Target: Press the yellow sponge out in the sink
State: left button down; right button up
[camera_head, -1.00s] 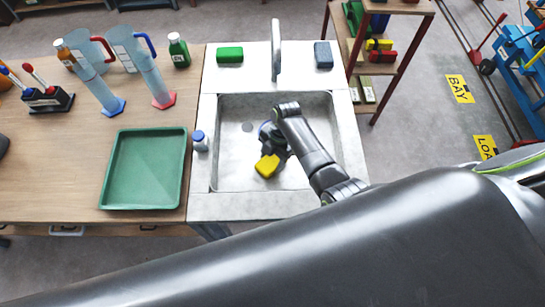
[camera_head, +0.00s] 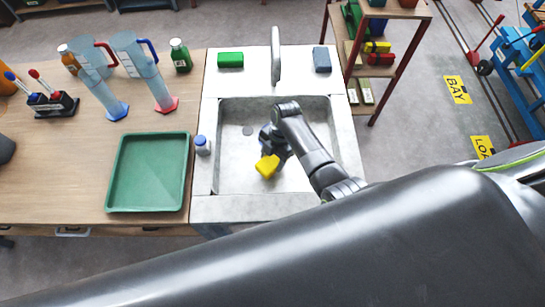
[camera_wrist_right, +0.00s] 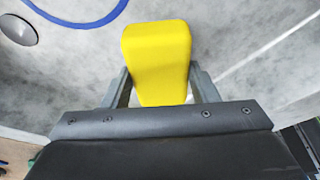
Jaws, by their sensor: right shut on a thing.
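The head view does not show clearly whether the sponge touches the basin floor. My left gripper is not in view.
A tap (camera_head: 276,55) stands behind the basin, between a green sponge (camera_head: 230,60) and a blue-grey sponge (camera_head: 322,60). A green tray (camera_head: 117,180) and measuring cylinders (camera_head: 152,80) are on the table.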

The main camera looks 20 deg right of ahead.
notch_tip(320, 180, up, 2)
jog(key=shift+r+p, duration=0.25)
jog(key=shift+p, duration=0.7)
jog(key=shift+a+p+v, duration=0.2)
jog(key=shift+p+v, duration=0.3)
jog(key=shift+v, duration=0.35)
jog(key=shift+r, duration=0.1)
jog(key=shift+r, duration=0.15)
